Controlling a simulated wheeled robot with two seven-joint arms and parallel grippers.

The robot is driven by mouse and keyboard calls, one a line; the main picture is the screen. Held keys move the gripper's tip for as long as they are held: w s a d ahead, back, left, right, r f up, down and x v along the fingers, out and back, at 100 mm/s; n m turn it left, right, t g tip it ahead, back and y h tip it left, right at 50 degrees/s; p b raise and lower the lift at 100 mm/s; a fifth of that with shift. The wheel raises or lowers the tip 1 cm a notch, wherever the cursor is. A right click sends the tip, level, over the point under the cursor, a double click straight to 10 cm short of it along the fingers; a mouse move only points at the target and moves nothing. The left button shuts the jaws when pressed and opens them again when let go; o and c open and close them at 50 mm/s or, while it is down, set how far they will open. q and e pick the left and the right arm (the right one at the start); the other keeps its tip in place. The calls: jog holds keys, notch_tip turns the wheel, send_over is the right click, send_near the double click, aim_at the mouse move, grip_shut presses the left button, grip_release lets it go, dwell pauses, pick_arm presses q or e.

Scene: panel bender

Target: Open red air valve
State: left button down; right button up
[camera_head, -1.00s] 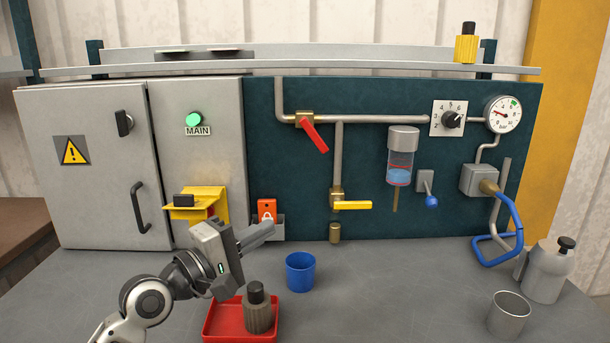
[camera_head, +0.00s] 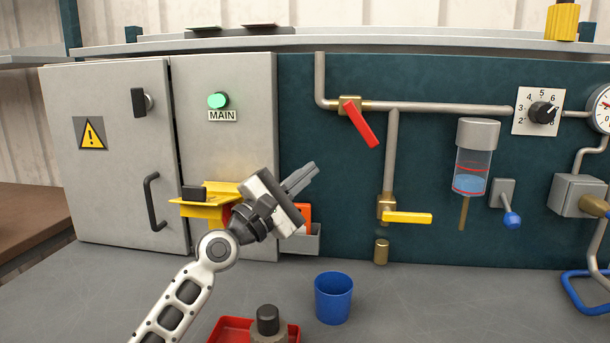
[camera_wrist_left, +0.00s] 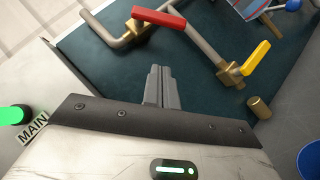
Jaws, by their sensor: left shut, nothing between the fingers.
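The red air valve handle (camera_head: 359,123) sits on a brass valve body (camera_head: 349,104) on the pipe at the upper part of the dark green panel. The handle is tilted, slanting down to the right. It also shows in the left wrist view (camera_wrist_left: 158,17), beyond the fingers. My left gripper (camera_head: 302,177) is shut and empty, in front of the panel, below and to the left of the red handle and apart from it. Its closed fingers (camera_wrist_left: 161,86) show in the left wrist view. My right gripper is not in view.
A yellow valve handle (camera_head: 408,217) lies level on the lower pipe. A blue cup (camera_head: 333,298) and a red tray (camera_head: 228,330) with a dark-capped bottle (camera_head: 268,322) stand on the bench. The grey cabinet (camera_head: 104,140) with a yellow bracket (camera_head: 215,206) is at left.

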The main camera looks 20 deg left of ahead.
aim_at(361, 124)
pick_arm(q)
jog(key=w+d+r+p, duration=0.3)
jog(key=w+d+r, duration=0.2)
jog(key=w, duration=0.1)
jog(key=shift+w+d+p, duration=0.25)
jog(key=shift+p, duration=0.05)
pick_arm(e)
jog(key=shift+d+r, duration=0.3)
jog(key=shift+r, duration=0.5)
pick_arm(q)
jog(key=shift+d, duration=0.1)
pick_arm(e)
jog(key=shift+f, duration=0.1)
